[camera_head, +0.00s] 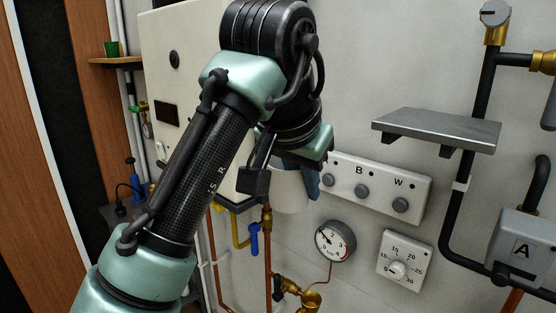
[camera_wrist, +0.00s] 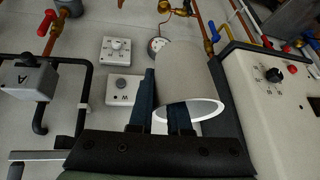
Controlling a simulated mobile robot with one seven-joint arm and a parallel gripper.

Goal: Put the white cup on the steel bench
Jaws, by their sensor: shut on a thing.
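The white cup (camera_head: 289,190) hangs below my gripper (camera_head: 304,172) in the head view, partly hidden by my arm. In the wrist view the white cup (camera_wrist: 188,68) has its open rim toward the camera. My gripper (camera_wrist: 161,98) is shut on the cup's wall, with one blue finger outside and the other seeming to enter the opening. The steel bench (camera_head: 438,127) is a flat grey shelf on the wall, to the right of the cup and apart from it. Its top looks empty.
A switch panel (camera_head: 379,188) marked B and W lies right of the cup. A gauge (camera_head: 335,241), a dial (camera_head: 403,260) and copper pipes sit below. A black pipe (camera_head: 470,150) runs beside the bench, above a grey box (camera_head: 523,247) marked A. A green cup (camera_head: 112,48) stands on a wooden shelf.

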